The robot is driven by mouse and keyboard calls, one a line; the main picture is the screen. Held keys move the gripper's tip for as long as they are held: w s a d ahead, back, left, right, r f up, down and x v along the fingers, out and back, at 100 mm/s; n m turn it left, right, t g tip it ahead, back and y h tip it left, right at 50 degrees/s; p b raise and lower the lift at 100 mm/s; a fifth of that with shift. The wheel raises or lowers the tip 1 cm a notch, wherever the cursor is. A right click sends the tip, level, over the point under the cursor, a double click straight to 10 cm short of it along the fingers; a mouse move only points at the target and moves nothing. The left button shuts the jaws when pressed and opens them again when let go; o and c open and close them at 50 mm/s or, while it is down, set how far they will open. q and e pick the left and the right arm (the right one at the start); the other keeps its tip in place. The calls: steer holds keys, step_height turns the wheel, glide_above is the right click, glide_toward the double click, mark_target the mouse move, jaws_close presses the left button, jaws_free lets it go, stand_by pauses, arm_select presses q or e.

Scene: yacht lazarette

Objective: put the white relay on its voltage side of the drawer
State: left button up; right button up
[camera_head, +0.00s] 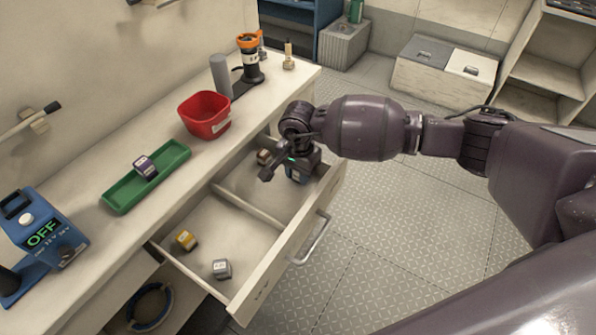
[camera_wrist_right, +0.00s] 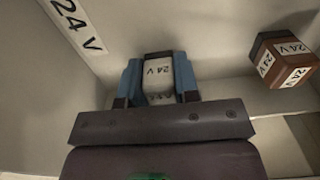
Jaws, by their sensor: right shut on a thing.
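The white relay (camera_wrist_right: 158,72), marked 24 V, is between the blue fingers of my right gripper (camera_wrist_right: 158,88) in the right wrist view. The gripper is shut on it. In the head view my right gripper (camera_head: 299,172) is low in the far compartment of the open drawer (camera_head: 283,259), close to the front wall; the held relay is hidden there. The wrist view shows a 24 V label (camera_wrist_right: 76,24) on the drawer. I cannot tell whether the relay touches the floor. A brown relay (camera_wrist_right: 283,60), marked 24 V, lies in this compartment. My left gripper is out of view.
A divider (camera_head: 247,208) splits the drawer. The near compartment holds a yellow relay (camera_head: 186,240) and a pale relay (camera_head: 222,268). On the counter are a green tray (camera_head: 120,196) with a purple relay (camera_head: 146,167), a red bin (camera_head: 205,115) and a blue meter (camera_head: 42,235) reading OFF.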

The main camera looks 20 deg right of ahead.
steer(key=shift+r, duration=0.1)
steer(key=shift+f, duration=0.2)
steer(key=o, duration=1)
steer(key=shift+r, duration=0.1)
steer(key=shift+r, duration=0.25)
step_height(320, 180, up, 12)
steer(key=shift+f+p, duration=0.15)
steer(key=shift+p, duration=0.55)
